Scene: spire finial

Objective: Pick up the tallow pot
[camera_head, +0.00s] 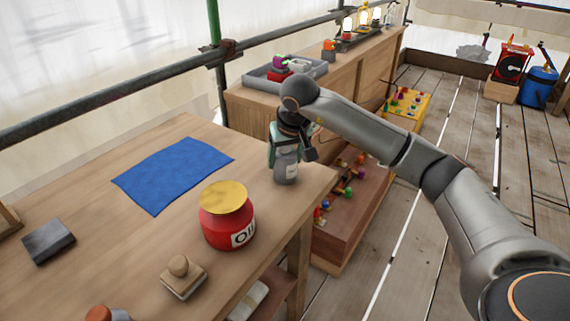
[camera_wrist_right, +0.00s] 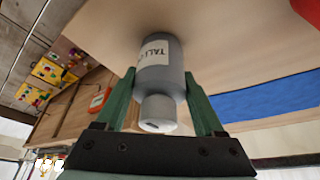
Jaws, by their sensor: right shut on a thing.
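The tallow pot (camera_head: 286,170) is a grey cylinder with a white label, near the table's right corner in the head view. In the right wrist view the tallow pot (camera_wrist_right: 160,68) shows a label with the letters "TALL" and a narrower neck toward the gripper. My right gripper (camera_head: 287,148) comes down on it from above. Its two green fingers, also in the right wrist view (camera_wrist_right: 160,100), are shut on the pot from both sides. The pot looks upright at the table top; I cannot tell whether its base touches the wood. My left gripper is not in view.
A red oil jar (camera_head: 228,222) with a yellow lid stands left of the pot. A blue cloth (camera_head: 172,174), a wooden block with a knob (camera_head: 183,278) and a dark grey block (camera_head: 48,241) lie on the table (camera_head: 110,240). A cabinet (camera_head: 345,72) with a grey tray (camera_head: 262,84) stands behind.

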